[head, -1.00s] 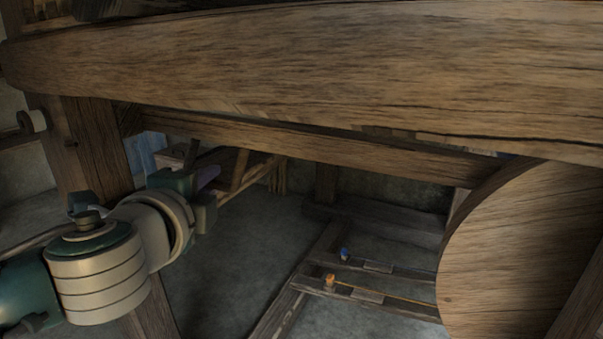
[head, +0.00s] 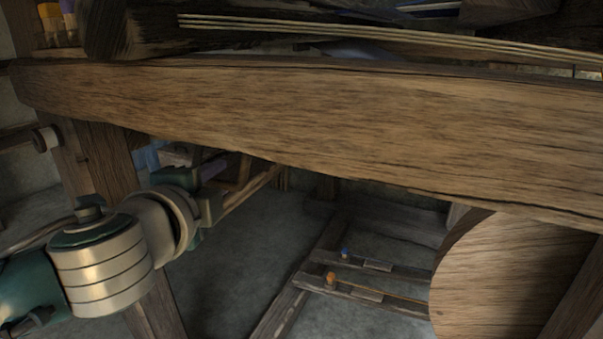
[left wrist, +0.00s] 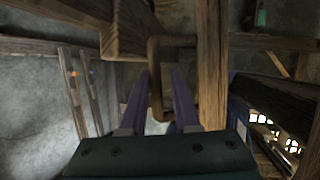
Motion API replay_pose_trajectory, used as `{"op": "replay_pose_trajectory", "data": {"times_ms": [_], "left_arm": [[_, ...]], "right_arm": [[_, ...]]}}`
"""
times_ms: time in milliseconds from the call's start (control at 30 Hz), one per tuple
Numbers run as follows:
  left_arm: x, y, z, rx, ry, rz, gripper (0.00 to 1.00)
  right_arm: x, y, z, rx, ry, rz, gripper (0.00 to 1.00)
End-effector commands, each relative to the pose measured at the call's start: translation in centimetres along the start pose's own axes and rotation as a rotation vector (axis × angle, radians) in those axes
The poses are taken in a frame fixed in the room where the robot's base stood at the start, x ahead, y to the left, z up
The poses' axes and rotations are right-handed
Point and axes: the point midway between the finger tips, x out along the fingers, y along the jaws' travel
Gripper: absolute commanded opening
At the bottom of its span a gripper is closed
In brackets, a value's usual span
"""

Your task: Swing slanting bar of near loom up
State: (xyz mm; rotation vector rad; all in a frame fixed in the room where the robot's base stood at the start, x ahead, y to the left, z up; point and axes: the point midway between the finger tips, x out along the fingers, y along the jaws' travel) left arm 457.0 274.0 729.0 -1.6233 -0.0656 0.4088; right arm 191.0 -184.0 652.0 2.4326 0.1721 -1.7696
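A thick wooden beam (head: 300,125) of the near loom crosses the head view, sloping down to the right; I cannot tell if it is the slanting bar. My left gripper (head: 212,190) is below the beam's left part, partly hidden. In the left wrist view its two purple fingers (left wrist: 162,78) are apart. A brown bent handle (left wrist: 155,85) shows between them, beside a wooden bar end (left wrist: 125,42) and an upright post (left wrist: 212,65). I cannot tell whether the fingers touch the handle. My right gripper is not in view.
A round wooden disc (head: 515,280) stands at the lower right. A low floor frame (head: 365,285) with small orange and blue knobs lies behind. A left post (head: 105,165) stands near my arm. Bare floor (head: 235,275) shows between the post and the frame.

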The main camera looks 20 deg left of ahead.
Motion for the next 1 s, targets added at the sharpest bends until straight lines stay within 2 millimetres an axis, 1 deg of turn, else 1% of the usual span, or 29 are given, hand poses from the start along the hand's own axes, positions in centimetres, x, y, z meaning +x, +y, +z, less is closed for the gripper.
{"op": "replay_pose_trajectory", "data": {"times_ms": [167,300,400,500,667,1000], "left_arm": [[-2.7,-0.2,0.0,-0.001,0.000,0.004,0.30],[-5.6,-0.2,0.0,-0.001,0.000,0.005,0.30],[-7.4,-0.2,0.0,-0.003,0.001,0.004,0.30],[-8.7,-0.1,0.0,-0.003,0.000,0.002,0.30],[-9.6,-0.1,0.0,-0.003,-0.001,-0.001,0.30],[-9.7,-0.1,0.0,-0.002,-0.001,-0.001,0.30]], "right_arm": [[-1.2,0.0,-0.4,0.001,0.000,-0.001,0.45],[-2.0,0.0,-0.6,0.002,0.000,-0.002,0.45],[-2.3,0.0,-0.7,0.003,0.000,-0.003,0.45],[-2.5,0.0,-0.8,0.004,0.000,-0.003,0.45],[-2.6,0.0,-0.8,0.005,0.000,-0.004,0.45],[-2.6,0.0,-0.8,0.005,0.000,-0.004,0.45]]}}
